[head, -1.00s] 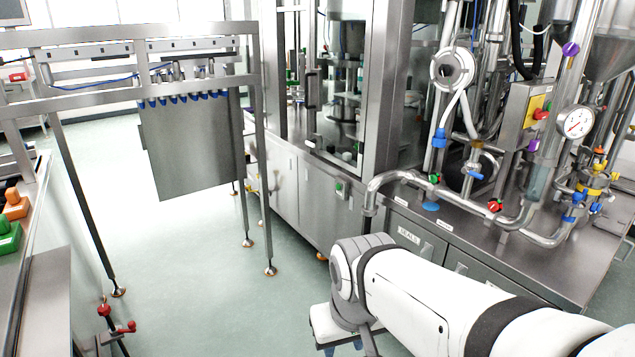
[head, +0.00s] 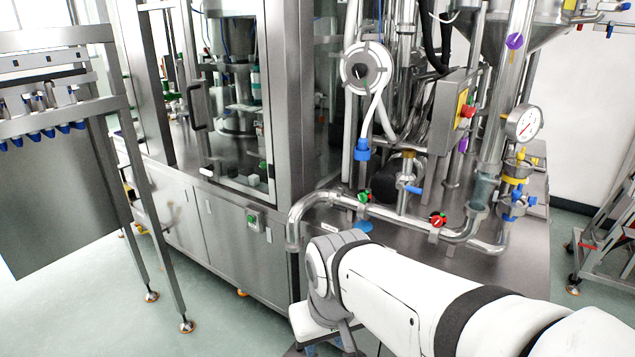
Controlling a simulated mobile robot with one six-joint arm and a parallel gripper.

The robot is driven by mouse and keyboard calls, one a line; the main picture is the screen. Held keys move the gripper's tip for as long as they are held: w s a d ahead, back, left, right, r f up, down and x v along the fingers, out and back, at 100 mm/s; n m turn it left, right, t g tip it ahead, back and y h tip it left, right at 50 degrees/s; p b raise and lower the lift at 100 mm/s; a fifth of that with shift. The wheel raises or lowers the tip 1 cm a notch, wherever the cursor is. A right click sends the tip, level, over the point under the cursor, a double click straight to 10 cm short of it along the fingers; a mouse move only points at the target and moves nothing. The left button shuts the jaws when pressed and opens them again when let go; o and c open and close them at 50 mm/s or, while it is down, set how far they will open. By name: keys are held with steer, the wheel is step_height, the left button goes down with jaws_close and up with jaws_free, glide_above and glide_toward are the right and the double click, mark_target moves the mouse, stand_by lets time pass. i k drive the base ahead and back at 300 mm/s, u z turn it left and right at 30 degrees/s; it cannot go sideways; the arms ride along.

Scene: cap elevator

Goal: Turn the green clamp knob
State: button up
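A small green knob (head: 364,196) sits on the horizontal steel pipe, below the blue fitting on a vertical pipe. I cannot tell for sure which is the clamp knob; the first is the greener one. My gripper (head: 323,348) is at the bottom edge, below and left of both knobs and clear of them. Only its upper part and bits of blue show, and its fingertips are cut off by the frame.
The bent steel pipe (head: 299,213) stands just above my wrist. A steel cabinet (head: 226,233) with a glass-fronted machine is left of it. A steel rack (head: 120,120) stands at the left. A pressure gauge (head: 525,123) is at the right. Open floor lies at lower left.

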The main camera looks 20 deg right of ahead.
mark_target(362, 197)
steer(key=z, duration=0.7)
steer(key=i, duration=1.25)
steer(key=z, duration=0.9)
steer(key=k, duration=0.65)
steer(key=z, duration=0.2)
steer(key=i, duration=0.75)
steer(key=u, duration=0.15)
